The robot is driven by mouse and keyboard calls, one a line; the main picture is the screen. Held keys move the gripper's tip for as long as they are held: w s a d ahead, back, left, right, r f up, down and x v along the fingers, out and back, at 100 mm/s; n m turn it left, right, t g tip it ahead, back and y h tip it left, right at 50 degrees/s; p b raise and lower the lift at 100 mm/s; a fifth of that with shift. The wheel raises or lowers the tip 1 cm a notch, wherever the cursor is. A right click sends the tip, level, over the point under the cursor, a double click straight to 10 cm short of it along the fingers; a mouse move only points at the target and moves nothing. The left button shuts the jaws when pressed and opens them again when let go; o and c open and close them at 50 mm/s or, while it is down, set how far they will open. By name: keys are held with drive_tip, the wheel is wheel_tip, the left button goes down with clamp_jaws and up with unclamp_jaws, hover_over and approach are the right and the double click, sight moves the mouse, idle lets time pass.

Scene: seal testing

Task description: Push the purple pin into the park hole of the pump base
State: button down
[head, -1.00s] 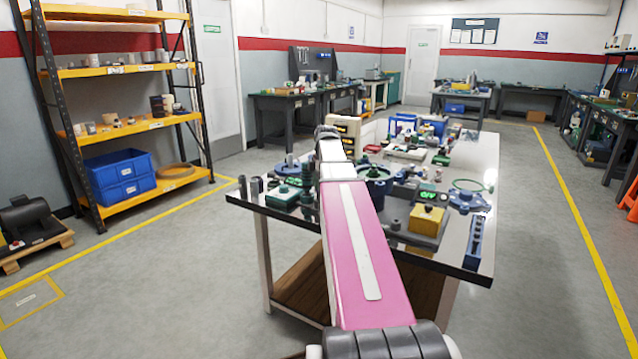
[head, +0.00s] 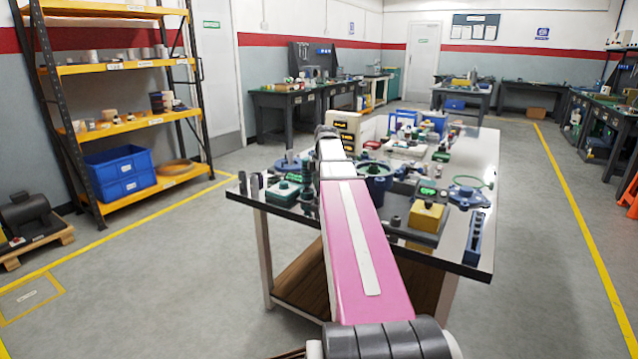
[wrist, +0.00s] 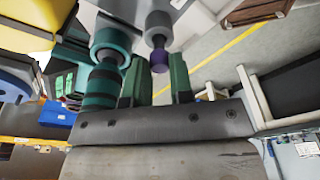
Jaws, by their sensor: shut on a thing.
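In the wrist view, my gripper (wrist: 158,75) shows two dark green fingers with a narrow gap between them. The fingers are shut on the purple pin (wrist: 159,60), whose purple end shows between the fingertips. A grey round part (wrist: 158,28) lies in line just beyond the purple end; I cannot tell whether it belongs to the pin. In the head view my arm hides the gripper and the pin. I cannot clearly make out the pump base or its park hole.
A teal and dark banded cylinder (wrist: 104,62) stands close beside the left finger in the wrist view. In the head view the worktable (head: 462,250) is crowded, with a yellow block (head: 427,217), a blue flanged part (head: 468,195) and a long blue rack (head: 475,238) at right.

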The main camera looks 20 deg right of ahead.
drive_tip(key=shift+f, duration=0.55)
drive_tip(key=c, duration=0.9)
unclamp_jaws()
drive_tip(key=shift+r, duration=2.5)
